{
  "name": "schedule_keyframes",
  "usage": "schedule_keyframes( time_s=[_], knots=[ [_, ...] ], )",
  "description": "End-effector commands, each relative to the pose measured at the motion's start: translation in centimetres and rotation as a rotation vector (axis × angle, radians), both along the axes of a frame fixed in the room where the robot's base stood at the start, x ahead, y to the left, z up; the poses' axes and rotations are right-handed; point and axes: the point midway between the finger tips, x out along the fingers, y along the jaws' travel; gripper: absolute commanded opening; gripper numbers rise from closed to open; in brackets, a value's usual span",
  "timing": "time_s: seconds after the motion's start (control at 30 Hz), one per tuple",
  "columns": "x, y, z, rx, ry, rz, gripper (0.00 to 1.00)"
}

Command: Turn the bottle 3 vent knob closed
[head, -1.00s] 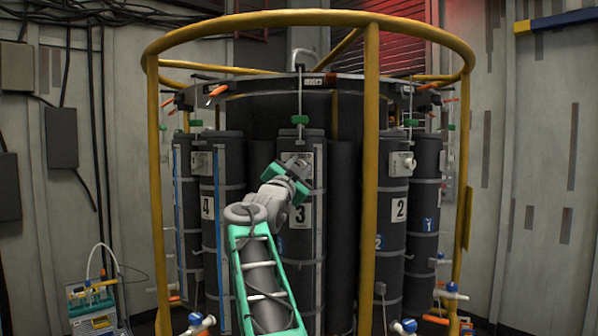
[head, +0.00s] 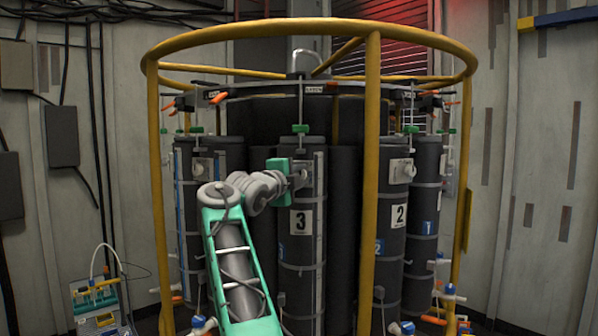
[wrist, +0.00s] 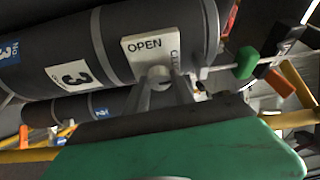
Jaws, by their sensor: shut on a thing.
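Bottle 3 (head: 301,252) is the dark upright cylinder with a white "3" label, at the front of the rosette. In the wrist view bottle 3 (wrist: 168,25) lies slanted across the top. Its vent plate (wrist: 143,46) reads "OPEN", with a second word running down its right side, partly hidden. The vent knob (wrist: 159,73) is small and pale, mostly hidden between the fingertips. My gripper (head: 299,177) reaches the upper front of bottle 3 from the left. In the wrist view my gripper (wrist: 162,82) is shut on the knob. The knob's exact angle cannot be told.
Yellow guard rails surround the rosette, with a front post (head: 369,200) right of bottle 3. Bottle 2 (head: 398,240) stands to the right. A green fitting (head: 300,129) sits above bottle 3. A small equipment cart (head: 98,305) stands at lower left.

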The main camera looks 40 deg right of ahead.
Motion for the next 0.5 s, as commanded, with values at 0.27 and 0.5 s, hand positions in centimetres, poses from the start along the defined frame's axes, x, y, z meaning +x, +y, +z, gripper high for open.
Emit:
schedule_keyframes(
  time_s=[0.27, 0.5],
  knots=[
    [0.03, 0.02, 0.11, 0.049, -0.048, 0.001, 0.0],
    [0.02, 0.01, 0.04, 0.056, -0.054, 0.001, 0.0]
  ],
)
